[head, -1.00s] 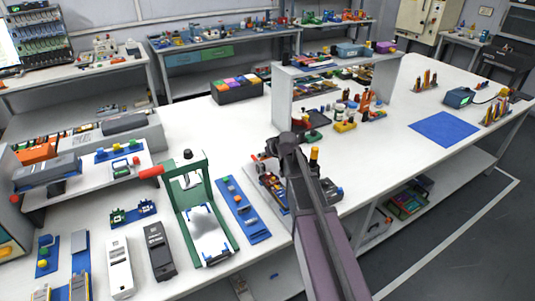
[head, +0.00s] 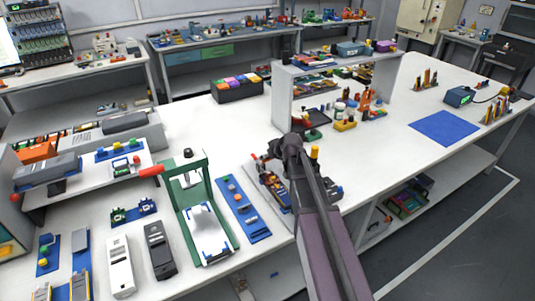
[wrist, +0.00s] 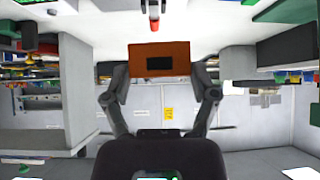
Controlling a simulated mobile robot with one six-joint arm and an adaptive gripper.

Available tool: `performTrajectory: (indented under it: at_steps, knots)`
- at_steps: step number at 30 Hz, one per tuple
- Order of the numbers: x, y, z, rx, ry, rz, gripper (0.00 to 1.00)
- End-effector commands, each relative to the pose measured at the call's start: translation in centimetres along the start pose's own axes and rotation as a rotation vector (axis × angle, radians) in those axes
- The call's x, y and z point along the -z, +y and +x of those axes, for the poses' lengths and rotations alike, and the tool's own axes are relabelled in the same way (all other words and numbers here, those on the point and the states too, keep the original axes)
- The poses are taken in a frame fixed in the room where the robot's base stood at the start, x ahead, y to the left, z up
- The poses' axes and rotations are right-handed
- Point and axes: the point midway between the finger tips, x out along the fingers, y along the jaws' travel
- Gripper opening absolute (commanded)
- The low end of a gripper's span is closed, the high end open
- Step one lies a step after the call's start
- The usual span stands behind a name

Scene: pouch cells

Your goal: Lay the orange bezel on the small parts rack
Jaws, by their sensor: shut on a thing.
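The orange bezel (wrist: 138,55), a flat rectangle with a dark rectangular middle, shows in the wrist view. My gripper (wrist: 160,75) is shut on it, with one dark finger at each side edge. In the head view my own arm hides the gripper and the bezel. A white shelf unit (head: 283,98) holding small parts stands on the table behind my arm; it may be the small parts rack, but I cannot tell for sure. The wrist view does not show clearly what lies beneath the bezel.
A parts tray lies partly behind my arm.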

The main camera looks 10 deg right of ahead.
Motion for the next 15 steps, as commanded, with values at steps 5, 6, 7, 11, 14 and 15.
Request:
performTrajectory:
  at_steps: [5,6,7,11,14,15]
  knots:
    - [-3.1,-1.2,-3.0,0.077,-0.004,-0.076,0.57]
    - [-3.9,-1.6,-3.8,0.100,-0.005,-0.099,0.57]
    - [-4.5,-1.9,-4.4,0.119,-0.006,-0.118,0.57]
    - [-7.1,-3.4,-7.0,0.208,-0.005,-0.207,0.57]
    - [-9.0,-4.7,-8.8,0.277,-0.005,-0.278,0.57]
    - [-9.6,-5.1,-9.5,0.303,-0.003,-0.303,0.57]
